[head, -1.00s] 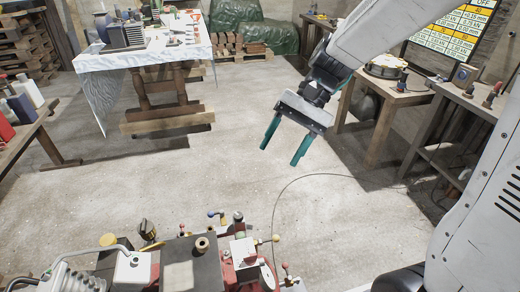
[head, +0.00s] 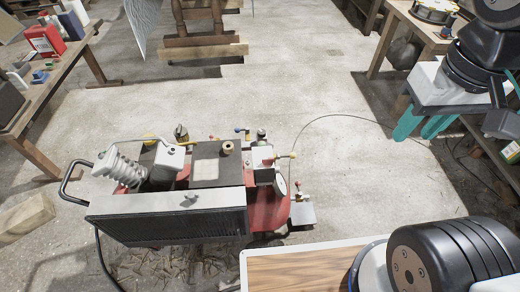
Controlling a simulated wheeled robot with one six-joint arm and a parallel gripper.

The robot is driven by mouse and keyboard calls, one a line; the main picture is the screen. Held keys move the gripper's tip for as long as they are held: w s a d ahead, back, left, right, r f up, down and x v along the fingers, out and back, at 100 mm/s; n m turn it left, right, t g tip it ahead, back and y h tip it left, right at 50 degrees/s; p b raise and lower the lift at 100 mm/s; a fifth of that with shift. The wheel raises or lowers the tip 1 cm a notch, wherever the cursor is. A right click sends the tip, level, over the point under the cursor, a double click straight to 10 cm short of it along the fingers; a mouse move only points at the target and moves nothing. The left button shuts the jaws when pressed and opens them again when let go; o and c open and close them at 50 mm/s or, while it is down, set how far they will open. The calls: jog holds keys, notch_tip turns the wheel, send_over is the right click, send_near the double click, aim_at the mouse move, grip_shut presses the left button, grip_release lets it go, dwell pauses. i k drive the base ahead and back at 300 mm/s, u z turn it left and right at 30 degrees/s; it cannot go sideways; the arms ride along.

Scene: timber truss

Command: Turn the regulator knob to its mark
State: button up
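A compressor (head: 165,222) with a red tank and a dark finned front stands on the floor at the lower middle. Several small fittings sit along its top and right side. They include a black and yellow knob (head: 181,132), a blue-tipped lever (head: 240,130), a yellow-tipped lever (head: 290,155) and a round white gauge (head: 281,187). I cannot tell which fitting is the regulator knob, and no mark is readable. My gripper (head: 420,132) hangs at the upper right, well apart from the compressor. Its two teal fingers are spread, with nothing visible between them.
A bench (head: 75,55) with bottles and boxes stands at the left. A wooden table (head: 400,12) is at the upper right. A thin cable (head: 345,117) curves across the floor from the compressor. A timber block (head: 25,218) lies at lower left.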

aim_at(262, 133)
jog(key=k, duration=0.8)
jog(key=z, duration=0.8)
jog(key=i, duration=0.65)
jog(key=z, duration=0.55)
jog(key=i, duration=0.75)
jog(key=u, duration=0.85)
jog(key=i, duration=0.65)
jog(key=u, duration=0.75)
